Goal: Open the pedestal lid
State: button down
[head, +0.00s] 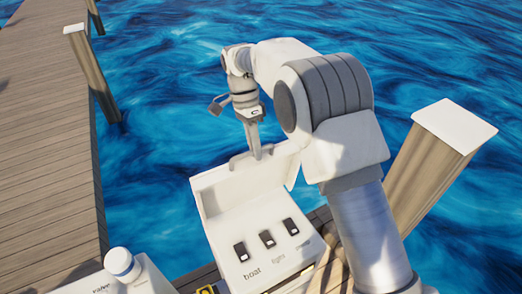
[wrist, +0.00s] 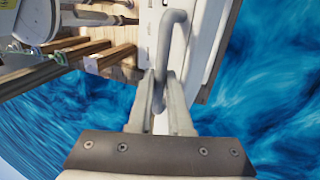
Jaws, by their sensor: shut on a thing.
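The white pedestal (head: 236,268) stands at the bottom middle of the head view. Its white lid (head: 222,189) is raised at the back, tilted up from the panel. The uncovered panel has three dark switches (head: 267,238) with printed labels, one reading "boat". My gripper (head: 256,152) is at the lid's upper edge, pointing down. In the wrist view my gripper (wrist: 162,90) is shut on a curved grey handle (wrist: 172,45), which runs beside a white surface (wrist: 205,42). The handle is mostly hidden by the fingers in the head view.
A wooden dock (head: 45,130) runs along the left, with water behind and to the right. A white-capped post (head: 440,150) stands right of my arm, and another (head: 92,75) at upper left. A white box with a round knob (head: 120,262) is at lower left.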

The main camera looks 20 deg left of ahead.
jog(key=shift+w+a+f, duration=0.1)
jog(key=shift+a+f, duration=0.05)
jog(key=shift+a, duration=0.2)
jog(key=shift+a, duration=0.1)
jog(key=c, duration=1.2)
grip_release()
jog(key=shift+w, duration=0.1)
jog(key=shift+c, duration=0.2)
jog(key=o, duration=0.4)
jog(key=shift+w+a, duration=0.2)
jog(key=shift+a, duration=0.05)
jog(key=shift+s+d, duration=0.1)
jog(key=shift+r, duration=0.25)
jog(key=v, duration=0.7)
